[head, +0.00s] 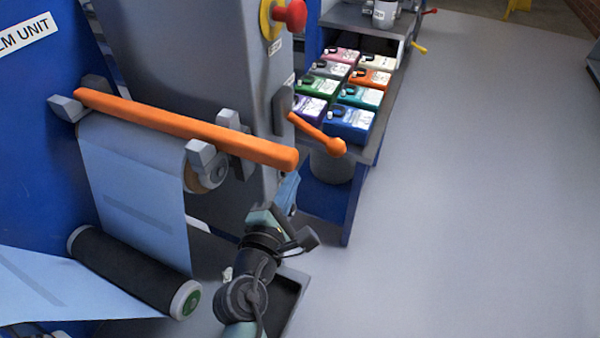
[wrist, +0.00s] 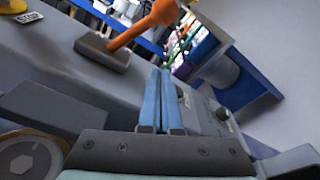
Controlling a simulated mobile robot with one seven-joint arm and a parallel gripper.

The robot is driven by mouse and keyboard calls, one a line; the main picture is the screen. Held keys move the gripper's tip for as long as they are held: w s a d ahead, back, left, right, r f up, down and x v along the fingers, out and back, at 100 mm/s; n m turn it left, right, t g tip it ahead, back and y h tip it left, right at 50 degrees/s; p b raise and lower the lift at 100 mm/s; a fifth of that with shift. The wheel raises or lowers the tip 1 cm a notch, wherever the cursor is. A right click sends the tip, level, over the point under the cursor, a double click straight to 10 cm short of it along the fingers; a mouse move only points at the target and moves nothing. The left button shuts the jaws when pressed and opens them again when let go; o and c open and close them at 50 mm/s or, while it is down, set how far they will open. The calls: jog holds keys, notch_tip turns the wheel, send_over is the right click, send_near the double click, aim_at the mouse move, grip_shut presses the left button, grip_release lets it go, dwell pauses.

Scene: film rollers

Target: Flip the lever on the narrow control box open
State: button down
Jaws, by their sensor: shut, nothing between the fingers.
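The lever (head: 318,134) is an orange rod with a rounded knob at its lower right end. It sits on a dark mount on the side of the narrow grey control box (head: 262,95) and slopes down to the right. In the wrist view the lever (wrist: 145,25) rises from its mount (wrist: 103,52) beyond my fingers, its top cut off by the frame. My gripper (head: 291,180) is below the lever in the head view, apart from it. Its blue fingers (wrist: 161,72) are together and empty, pointing toward the lever's side of the box.
A thick orange bar (head: 185,127) crosses above a film roll (head: 140,170), left of my gripper. A red stop knob (head: 291,14) on yellow sits higher on the box. A shelf (head: 372,150) holds several coloured containers at the back. The floor (head: 460,200) at right is clear.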

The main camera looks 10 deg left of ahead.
aim_at(320, 136)
jog(key=w+d+r+p, duration=0.1)
jog(key=w+d+p, duration=0.1)
jog(key=w+d, duration=0.2)
jog(key=shift+w+d+r, duration=0.2)
jog(key=shift+w+d, duration=0.15)
jog(key=shift+w, duration=0.9)
jog(key=shift+d+r+n+p, duration=0.2)
jog(key=shift+r+n+p, duration=0.1)
jog(key=shift+p, duration=0.5)
